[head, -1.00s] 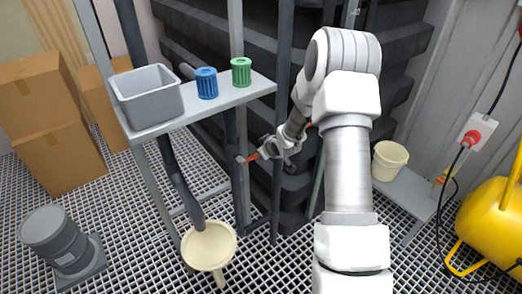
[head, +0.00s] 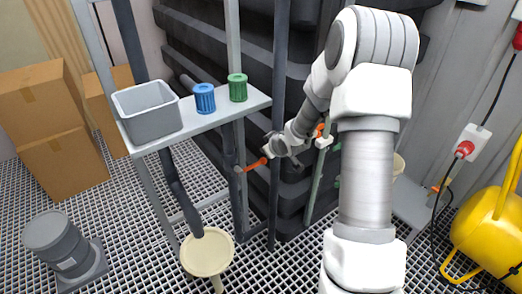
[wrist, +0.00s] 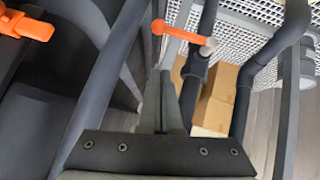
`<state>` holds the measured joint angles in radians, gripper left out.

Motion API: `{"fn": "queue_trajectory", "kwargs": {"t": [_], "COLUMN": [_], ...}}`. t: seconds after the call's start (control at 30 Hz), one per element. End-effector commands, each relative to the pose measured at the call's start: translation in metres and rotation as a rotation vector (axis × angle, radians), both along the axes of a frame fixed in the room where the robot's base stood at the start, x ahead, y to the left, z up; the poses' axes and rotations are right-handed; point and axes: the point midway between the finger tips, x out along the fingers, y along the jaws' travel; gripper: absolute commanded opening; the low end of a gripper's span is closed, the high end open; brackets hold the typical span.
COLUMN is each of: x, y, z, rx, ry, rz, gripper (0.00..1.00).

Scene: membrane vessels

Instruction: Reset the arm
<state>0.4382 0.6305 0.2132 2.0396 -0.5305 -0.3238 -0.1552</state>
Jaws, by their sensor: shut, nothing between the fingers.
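My arm reaches from the lower right toward the dark vessels, with the elbow raised. My gripper (head: 277,147) is near the upright pipes, just right of an orange valve handle (head: 254,165). In the wrist view my gripper (wrist: 163,98) shows its two fingers pressed together with nothing between them. The orange handle (wrist: 180,33) lies beyond the fingertips there, apart from them as far as I can see. A second orange handle (wrist: 25,25) is at the wrist view's upper left.
A shelf (head: 190,128) carries a grey bin (head: 148,112), a blue cup (head: 204,99) and a green cup (head: 238,88). A cream funnel (head: 207,256) stands below. A yellow machine (head: 487,225) is at right, cardboard boxes (head: 45,110) at left. Grating between is partly clear.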

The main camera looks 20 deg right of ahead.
Motion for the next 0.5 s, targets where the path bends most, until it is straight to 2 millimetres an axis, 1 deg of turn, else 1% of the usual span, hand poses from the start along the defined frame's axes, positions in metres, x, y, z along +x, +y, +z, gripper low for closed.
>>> {"fn": "queue_trajectory", "kwargs": {"t": [0.03,0.2,0.43,0.5], "x": [-0.007,-0.021,-0.026,-0.028], "y": [-0.003,-0.007,-0.008,-0.008], "z": [0.010,0.023,0.028,0.036], "rx": [-0.001,-0.001,-0.002,-0.010], "ry": [-0.001,0.000,0.001,0.004], "rz": [-0.002,-0.001,0.000,-0.006], "gripper": [0.00,0.00,0.00,0.00]}}
